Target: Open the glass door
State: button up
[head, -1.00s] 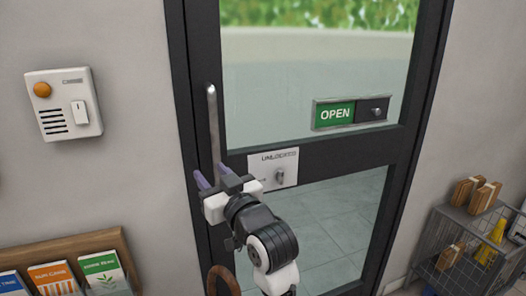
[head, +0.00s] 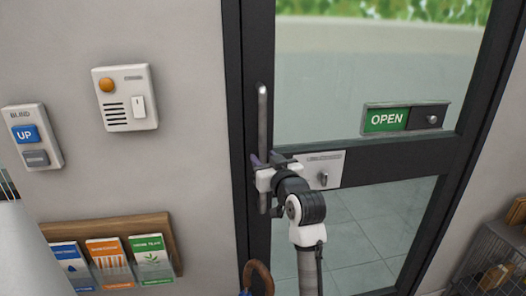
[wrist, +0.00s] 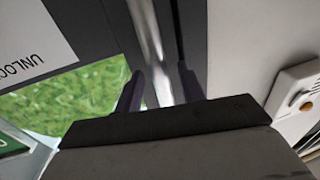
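The glass door (head: 375,60) has a dark frame and looks closed in the head view. A vertical metal bar handle (head: 263,112) is on its left stile. My gripper (head: 264,160) is at the lower part of the handle. In the wrist view the handle (wrist: 150,35) passes between the two dark fingers of my gripper (wrist: 160,85), with a gap showing on each side, so the gripper is open around it. A white lock plate (head: 330,160) with a small turn knob is right of the gripper; in the wrist view its partly visible text begins "UNLOC".
Left on the wall are an intercom panel (head: 125,97), a blind switch (head: 32,136) and a leaflet rack (head: 110,229). A wire basket (head: 490,265) stands at lower right. A curved brown handle (head: 258,275) rises below the door handle.

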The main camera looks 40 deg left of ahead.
jog(key=shift+x, duration=0.9)
grip_shut()
